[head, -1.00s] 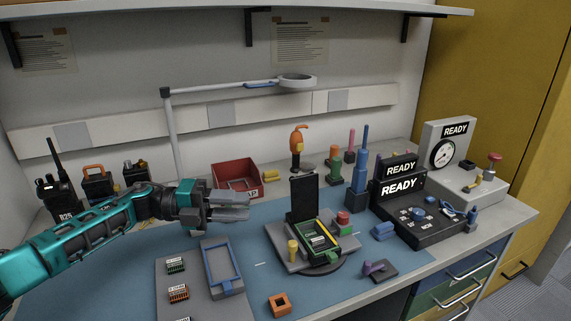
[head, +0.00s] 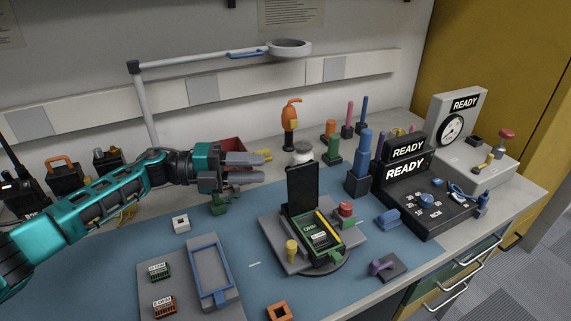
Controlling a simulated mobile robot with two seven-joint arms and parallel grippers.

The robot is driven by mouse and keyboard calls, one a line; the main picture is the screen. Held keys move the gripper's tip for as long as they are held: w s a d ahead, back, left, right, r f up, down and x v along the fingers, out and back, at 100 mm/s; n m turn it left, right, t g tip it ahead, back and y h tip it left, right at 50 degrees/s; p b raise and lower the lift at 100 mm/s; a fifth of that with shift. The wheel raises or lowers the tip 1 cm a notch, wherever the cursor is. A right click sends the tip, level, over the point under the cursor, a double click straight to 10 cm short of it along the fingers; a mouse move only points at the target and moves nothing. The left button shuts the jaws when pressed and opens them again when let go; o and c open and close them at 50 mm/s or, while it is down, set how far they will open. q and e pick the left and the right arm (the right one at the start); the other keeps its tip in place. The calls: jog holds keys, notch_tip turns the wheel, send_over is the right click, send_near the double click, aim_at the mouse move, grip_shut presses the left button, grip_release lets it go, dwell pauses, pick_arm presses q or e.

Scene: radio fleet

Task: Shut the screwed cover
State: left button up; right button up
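The black cover (head: 302,187) stands upright, hinged open at the back of a radio housing (head: 318,238) in the middle of the bench. The housing is green inside with a labelled module and a yellow strip, and sits on a grey fixture plate (head: 272,226). A yellow-topped post (head: 291,250) and a red-topped post (head: 345,211) flank it. My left gripper (head: 246,168) is to the left of the cover, at about the height of its top in the picture, apart from it. Its two fingers are spread with nothing between them. My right gripper is out of view.
A red bin (head: 232,146) is partly hidden behind my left gripper. A blue-framed tray (head: 210,270) lies front left. A dark control box with READY displays (head: 408,169) stands to the right. A lamp arm (head: 205,60) spans the back.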

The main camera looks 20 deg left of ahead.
aim_at(286, 169)
pick_arm(q)
jog(key=x, duration=0.7)
jog(key=shift+d+p, duration=0.1)
jog(key=shift+p, duration=0.25)
jog(key=shift+c, duration=0.5)
grip_shut()
jog(key=shift+f, duration=0.15)
dwell(0.3)
